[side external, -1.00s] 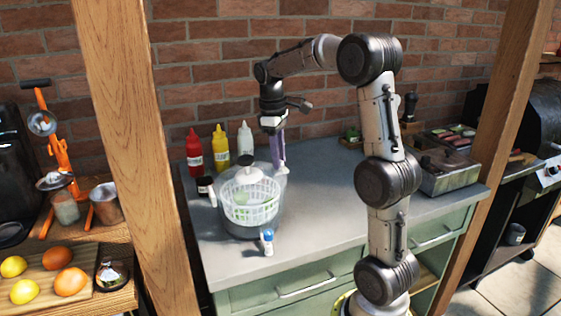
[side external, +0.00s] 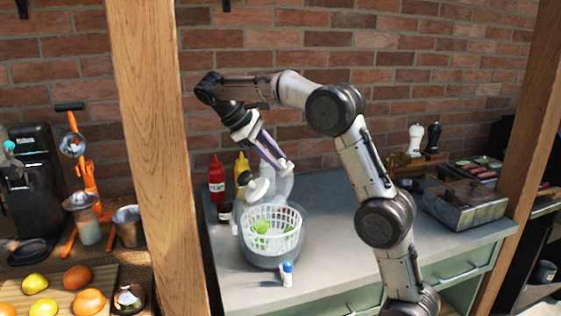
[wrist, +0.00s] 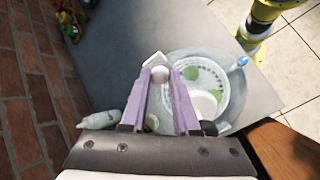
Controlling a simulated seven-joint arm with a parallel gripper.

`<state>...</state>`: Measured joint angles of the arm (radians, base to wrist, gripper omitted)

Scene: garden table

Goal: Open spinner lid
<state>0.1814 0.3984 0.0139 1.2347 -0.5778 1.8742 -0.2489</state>
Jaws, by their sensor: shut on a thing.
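The salad spinner has a grey bowl (side external: 270,257) and a white slotted basket (side external: 285,240) with green pieces inside; the basket also shows in the wrist view (wrist: 218,75). Its see-through lid (side external: 281,190) stands tilted up at the back of the bowl, its white knob (side external: 257,188) facing left in the side view. My gripper (side external: 286,166) has purple fingers and is above the spinner, shut on the raised edge of the lid. In the wrist view my gripper (wrist: 160,74) has a pale tab of the lid between its fingertips. The lid's lower edge is hard to make out.
A red bottle (side external: 217,180) and a yellow bottle (side external: 242,165) stand behind the spinner, near the brick wall. A small blue-capped bottle (side external: 287,273) stands in front of it.

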